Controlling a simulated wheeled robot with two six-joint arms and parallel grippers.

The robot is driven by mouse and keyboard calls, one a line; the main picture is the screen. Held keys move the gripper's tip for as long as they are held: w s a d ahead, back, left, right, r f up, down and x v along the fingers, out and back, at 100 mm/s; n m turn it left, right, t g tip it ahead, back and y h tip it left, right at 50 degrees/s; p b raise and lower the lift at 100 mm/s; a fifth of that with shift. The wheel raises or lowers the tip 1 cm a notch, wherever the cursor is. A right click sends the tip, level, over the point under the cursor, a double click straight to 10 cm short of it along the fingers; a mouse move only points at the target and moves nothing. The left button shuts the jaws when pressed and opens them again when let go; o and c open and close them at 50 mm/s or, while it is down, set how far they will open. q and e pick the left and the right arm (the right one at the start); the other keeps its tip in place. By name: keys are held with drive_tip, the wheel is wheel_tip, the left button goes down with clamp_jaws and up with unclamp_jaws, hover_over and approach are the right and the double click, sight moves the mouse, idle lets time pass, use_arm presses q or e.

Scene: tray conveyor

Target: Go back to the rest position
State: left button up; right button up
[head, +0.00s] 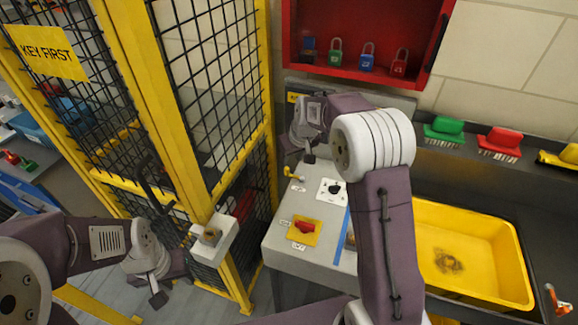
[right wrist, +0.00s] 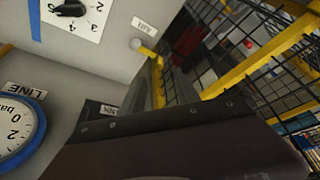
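My left gripper (head: 157,296) hangs low at the left in the head view, beside the yellow fence and above the floor. Its fingers are small and dark there, and I cannot tell if they are apart. My right gripper (head: 309,157) is above the back of the grey control cabinet (head: 284,245), near the yellow lever (head: 292,174). My own arm hides part of that area. In the right wrist view a dark bolted part of my gripper fills the bottom, and its fingertips are not clear. I see nothing held in either gripper.
The cabinet carries a red switch (head: 304,228) and a black dial (head: 335,188). A mesh gate with yellow posts (head: 170,110) and a white lock box (head: 222,240) stands left. A red padlock cabinet (head: 358,72) hangs behind. A yellow tub (head: 490,284) is right. The right wrist view shows a blue gauge (right wrist: 40,125).

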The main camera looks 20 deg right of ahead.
drive_tip(key=shift+s+r, duration=0.15)
drive_tip(key=shift+r, duration=0.4)
drive_tip(key=shift+r, duration=0.1)
drive_tip(key=s+f+g, duration=0.1)
drive_tip(key=s+f, duration=0.1)
drive_tip(key=s, duration=0.7)
drive_tip(key=s+f+m+g, duration=0.1)
drive_tip(key=s+f, duration=0.1)
drive_tip(key=s, duration=0.7)
drive_tip(key=s+f+m+g, duration=0.1)
drive_tip(key=s+f, duration=0.2)
drive_tip(key=s, duration=0.7)
drive_tip(key=shift+d+f+g+h, duration=0.1)
drive_tip(key=shift+d+g+h, duration=0.2)
drive_tip(key=shift+w+m, duration=0.3)
drive_tip(key=shift+w, duration=0.1)
